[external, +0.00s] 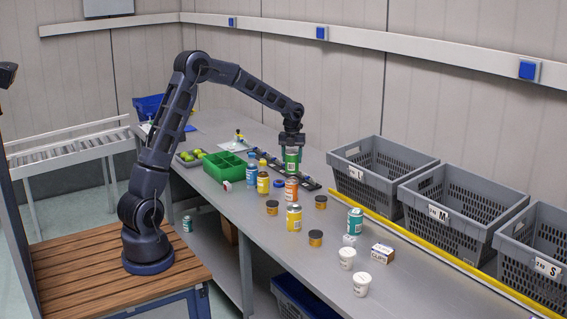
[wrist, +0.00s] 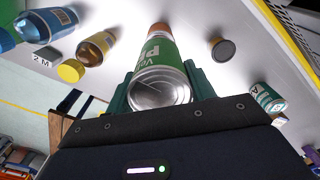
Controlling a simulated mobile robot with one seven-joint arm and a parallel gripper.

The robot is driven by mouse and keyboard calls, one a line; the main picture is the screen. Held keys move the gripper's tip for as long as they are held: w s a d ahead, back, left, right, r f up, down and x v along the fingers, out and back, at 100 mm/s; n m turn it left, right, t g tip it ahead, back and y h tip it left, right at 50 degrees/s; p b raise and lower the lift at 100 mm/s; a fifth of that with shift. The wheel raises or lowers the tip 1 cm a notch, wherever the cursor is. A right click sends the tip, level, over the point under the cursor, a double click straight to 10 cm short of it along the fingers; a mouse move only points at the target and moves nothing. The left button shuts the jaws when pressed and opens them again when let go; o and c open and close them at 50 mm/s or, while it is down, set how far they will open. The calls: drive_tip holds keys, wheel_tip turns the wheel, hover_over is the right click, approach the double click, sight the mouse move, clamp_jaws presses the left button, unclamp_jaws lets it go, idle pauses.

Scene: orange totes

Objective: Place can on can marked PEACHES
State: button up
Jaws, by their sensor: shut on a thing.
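My gripper (external: 291,142) is shut on a green can (external: 292,158), holding it upright over the table. In the wrist view the green can (wrist: 163,68) sits between the two fingers, its metal end towards the camera and its label only partly readable. An orange can (external: 291,190) stands directly below the green can; part of it shows beyond the green can in the wrist view (wrist: 160,30). I cannot tell whether the two cans touch. A yellow can (external: 294,219) stands nearer the front. I cannot read PEACHES on any can.
Blue (external: 252,173) and yellow (external: 263,184) bottles stand close left of the orange can. Small dark jars (external: 320,202), a teal can (external: 355,222), white tubs (external: 347,259) and a box (external: 382,254) are spread to the right. Grey crates (external: 380,178) line the back; a green bin (external: 222,172) is left.

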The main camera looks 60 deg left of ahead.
sight(291, 164)
drive_tip(key=shift+f, duration=1.9)
drive_tip(key=shift+f, duration=0.15)
drive_tip(key=o, duration=1.2)
